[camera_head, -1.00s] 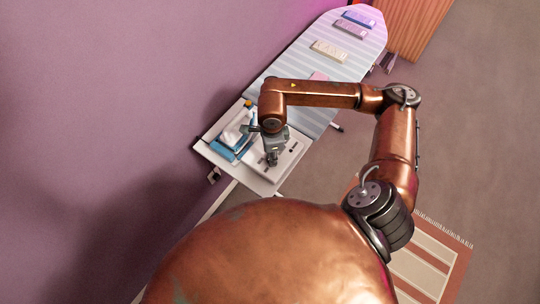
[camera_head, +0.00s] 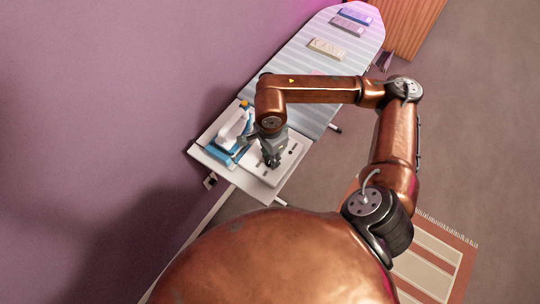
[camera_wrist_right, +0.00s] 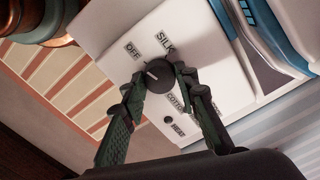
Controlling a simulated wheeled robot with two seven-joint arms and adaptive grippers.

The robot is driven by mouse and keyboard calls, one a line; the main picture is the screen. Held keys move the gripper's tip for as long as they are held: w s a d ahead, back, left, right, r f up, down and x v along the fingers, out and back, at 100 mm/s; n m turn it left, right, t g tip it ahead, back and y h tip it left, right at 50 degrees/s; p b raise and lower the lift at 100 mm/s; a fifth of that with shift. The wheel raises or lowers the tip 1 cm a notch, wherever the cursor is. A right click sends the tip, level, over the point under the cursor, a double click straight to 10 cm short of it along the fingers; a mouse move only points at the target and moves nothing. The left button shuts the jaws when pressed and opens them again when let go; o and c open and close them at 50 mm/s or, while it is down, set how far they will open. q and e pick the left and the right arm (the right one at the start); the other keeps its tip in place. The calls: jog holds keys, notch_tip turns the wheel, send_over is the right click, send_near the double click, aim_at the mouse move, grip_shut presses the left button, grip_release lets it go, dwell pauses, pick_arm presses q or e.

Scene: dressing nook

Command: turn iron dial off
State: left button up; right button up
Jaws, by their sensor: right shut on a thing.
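The dark round dial (camera_wrist_right: 158,77) is on a white control panel (camera_wrist_right: 115,25) in the right wrist view. Its white mark is on the left upper side, towards the OFF label (camera_wrist_right: 133,50); I cannot tell if it lines up exactly. SILK and COTTON labels stand around it. My right gripper (camera_wrist_right: 157,80) is shut on the dial, one finger on each side. In the head view the right gripper (camera_head: 273,162) points down at the panel (camera_head: 265,185) and hides the dial. The blue and white iron (camera_head: 232,130) rests beside it, to the left. My left gripper is not in view.
The striped ironing board (camera_head: 318,45) runs to the back right, with several small flat items (camera_head: 328,48) on it. A purple wall (camera_head: 110,80) is close on the left. A striped rug (camera_head: 430,260) lies on the floor at right.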

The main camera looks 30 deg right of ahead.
jog(key=o, duration=1.1)
jog(key=shift+o, duration=0.2)
jog(key=shift+r, duration=0.45)
notch_tip(320, 180, up, 11)
jog(key=shift+r, duration=0.15)
